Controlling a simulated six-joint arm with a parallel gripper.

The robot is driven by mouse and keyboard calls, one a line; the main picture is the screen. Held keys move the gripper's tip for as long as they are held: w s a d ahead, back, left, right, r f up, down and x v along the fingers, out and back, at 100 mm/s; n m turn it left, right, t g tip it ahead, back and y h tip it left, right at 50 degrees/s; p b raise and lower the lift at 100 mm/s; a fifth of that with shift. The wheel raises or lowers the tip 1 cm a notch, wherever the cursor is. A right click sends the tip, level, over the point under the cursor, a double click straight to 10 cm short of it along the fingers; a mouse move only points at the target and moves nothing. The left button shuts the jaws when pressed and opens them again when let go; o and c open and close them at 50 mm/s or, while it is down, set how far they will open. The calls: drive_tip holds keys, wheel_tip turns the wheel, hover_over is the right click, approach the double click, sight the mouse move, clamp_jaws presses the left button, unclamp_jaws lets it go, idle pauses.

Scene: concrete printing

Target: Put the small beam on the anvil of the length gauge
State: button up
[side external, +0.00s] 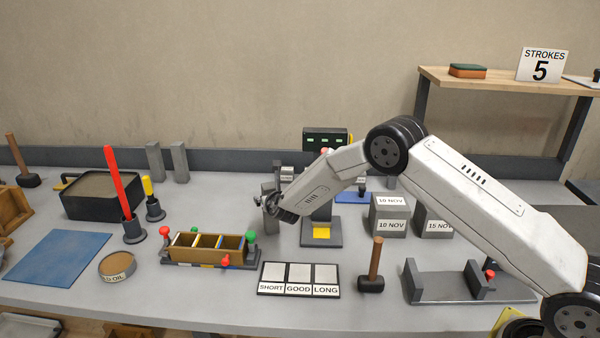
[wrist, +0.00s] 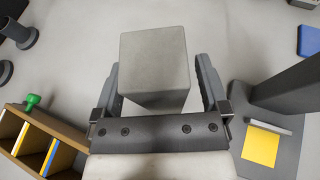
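The small beam (wrist: 153,58) is a plain grey concrete block standing upright in the wrist view. In the side external view its lower part (side external: 270,226) shows below my gripper (side external: 273,192), left of the length gauge. My gripper (wrist: 158,88) has one finger on each side of the beam, with a narrow gap on both sides. The length gauge (side external: 322,236) has a dark base, a yellow label and a dark column, partly behind my arm. Its base (wrist: 242,150) also shows at the right of the wrist view. The anvil is hard to make out, and nothing visible rests there.
A wooden three-part mould (side external: 205,245) stands left of the beam. Two grey blocks (side external: 180,162) stand at the back. Dated cubes (side external: 390,215) stand right of the gauge.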

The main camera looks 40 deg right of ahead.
drive_tip(key=shift+r, duration=0.2)
drive_tip(key=v, duration=1.2)
idle(0.5)
drive_tip(key=shift+f, duration=0.1)
drive_tip(key=shift+o, duration=0.4)
